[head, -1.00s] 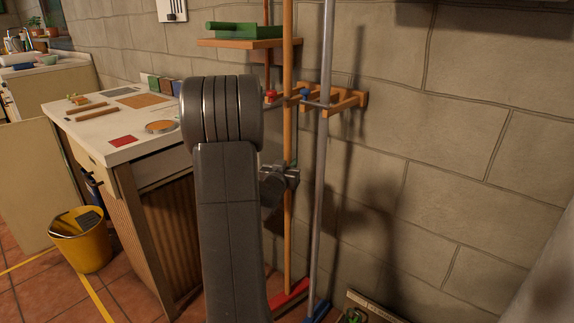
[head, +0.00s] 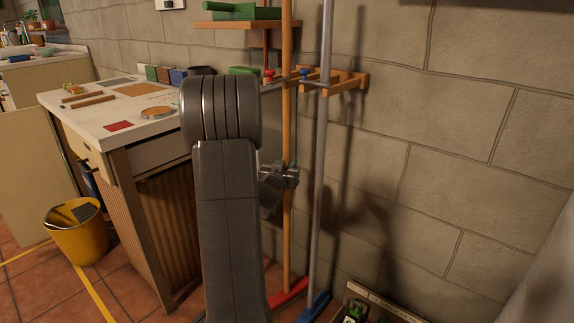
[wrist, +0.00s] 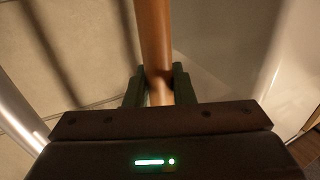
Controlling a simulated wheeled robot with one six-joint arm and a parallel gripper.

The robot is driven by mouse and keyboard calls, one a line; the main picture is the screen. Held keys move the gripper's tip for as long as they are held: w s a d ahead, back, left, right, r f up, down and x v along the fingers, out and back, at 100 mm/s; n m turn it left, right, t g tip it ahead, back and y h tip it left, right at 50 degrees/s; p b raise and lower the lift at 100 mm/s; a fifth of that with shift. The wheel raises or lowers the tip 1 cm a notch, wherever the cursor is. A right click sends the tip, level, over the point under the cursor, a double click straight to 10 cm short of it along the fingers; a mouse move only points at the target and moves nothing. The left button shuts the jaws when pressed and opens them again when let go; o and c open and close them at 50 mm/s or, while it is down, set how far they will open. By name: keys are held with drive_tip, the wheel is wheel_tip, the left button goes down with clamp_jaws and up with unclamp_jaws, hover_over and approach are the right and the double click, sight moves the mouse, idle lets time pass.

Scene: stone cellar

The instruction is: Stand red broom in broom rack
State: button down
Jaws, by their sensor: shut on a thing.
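The red broom has an orange-brown wooden handle (head: 287,130) and a red head (head: 289,294) low by the floor. My gripper (head: 287,177) is shut on the handle about midway up. In the wrist view the handle (wrist: 154,45) runs between the two dark fingers (wrist: 159,88). The broom stands close to upright. The wooden broom rack (head: 347,81) is on the stone wall, with a red knob (head: 268,74) and a blue knob (head: 304,72). The handle passes in front of the rack between these knobs; I cannot tell whether it is inside a slot.
A blue broom with a grey handle (head: 319,150) stands just right of the red one. A counter (head: 85,110) and yellow bucket (head: 77,232) are at left. A shelf (head: 235,26) with a green item is above. A low box (head: 375,303) is on the floor at right.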

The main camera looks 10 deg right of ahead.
drive_tip(key=c, duration=1.3)
unclamp_jaws()
drive_tip(key=shift+r, duration=0.15)
drive_tip(key=shift+o, duration=0.8)
drive_tip(key=shift+f, duration=0.2)
drive_tip(key=p+v, duration=0.2)
drive_tip(key=v, duration=1.1)
drive_tip(key=shift+s+a, duration=0.25)
drive_tip(key=shift+s, duration=0.05)
drive_tip(key=shift+w+r, duration=0.1)
drive_tip(key=x, duration=0.4)
drive_tip(key=r+x, duration=0.1)
drive_tip(key=x, duration=0.8)
drive_tip(key=shift+w+d+r, duration=0.25)
drive_tip(key=shift+r, duration=0.5)
